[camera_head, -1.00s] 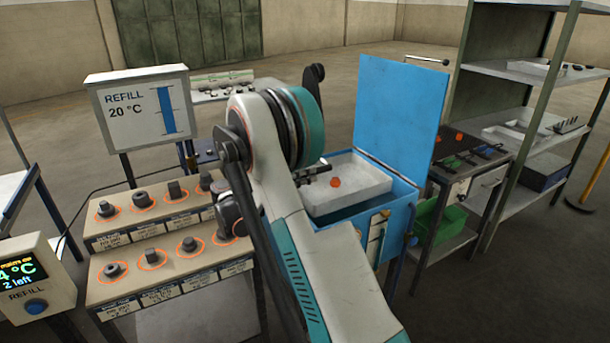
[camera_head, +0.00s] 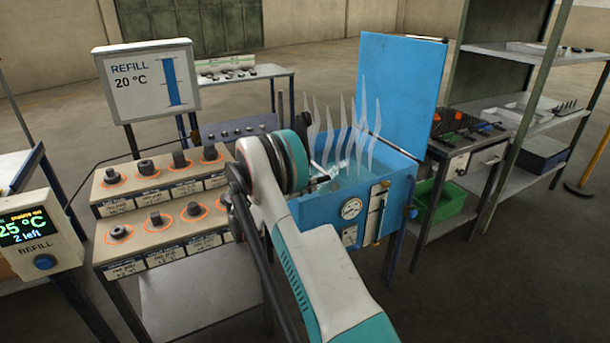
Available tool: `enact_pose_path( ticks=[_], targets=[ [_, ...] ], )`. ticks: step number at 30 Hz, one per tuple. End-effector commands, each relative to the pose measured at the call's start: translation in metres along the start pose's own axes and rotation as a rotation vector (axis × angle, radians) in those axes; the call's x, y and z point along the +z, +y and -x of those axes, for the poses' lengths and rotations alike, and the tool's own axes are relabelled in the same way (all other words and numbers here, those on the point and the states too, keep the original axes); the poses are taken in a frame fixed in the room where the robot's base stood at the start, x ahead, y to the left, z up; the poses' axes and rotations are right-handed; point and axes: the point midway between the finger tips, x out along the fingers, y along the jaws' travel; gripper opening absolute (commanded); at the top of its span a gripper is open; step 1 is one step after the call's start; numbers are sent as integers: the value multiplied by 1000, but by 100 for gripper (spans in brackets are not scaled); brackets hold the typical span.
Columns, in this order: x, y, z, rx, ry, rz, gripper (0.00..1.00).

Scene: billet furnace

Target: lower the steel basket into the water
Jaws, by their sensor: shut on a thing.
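The blue quench tank (camera_head: 330,213) stands with its lid (camera_head: 397,92) raised. Pale water (camera_head: 345,170) shows inside it, with wavy white steam (camera_head: 362,125) rising. My gripper (camera_head: 322,176) is at the left part of the tank opening, mostly hidden behind my arm, and is shut on the steel basket. The basket itself cannot be made out; it seems to be down in the water. No orange glowing piece shows in the tank.
Left of the tank, a stepped rack (camera_head: 165,185) holds several dark fittings. A display post (camera_head: 38,230) reads 25 °C, and a sign (camera_head: 148,85) reads REFILL 20 °C. Right are a burner bench (camera_head: 465,150) and shelves (camera_head: 530,120).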

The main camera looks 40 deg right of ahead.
Motion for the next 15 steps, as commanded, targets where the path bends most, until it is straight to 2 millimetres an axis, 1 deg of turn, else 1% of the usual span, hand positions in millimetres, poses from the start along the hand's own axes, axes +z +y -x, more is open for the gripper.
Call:
enact_pose_path(
  ticks=[1, 6, 10, 15],
  targets=[
    [-13, 2, 0, 0, 4, 0, 0],
    [-37, 7, 0, 0, 4, 0, 0],
    [-48, 9, 0, 0, 4, 0, 0],
    [-55, 10, 1, 0, 4, 0, 0]
  ],
)
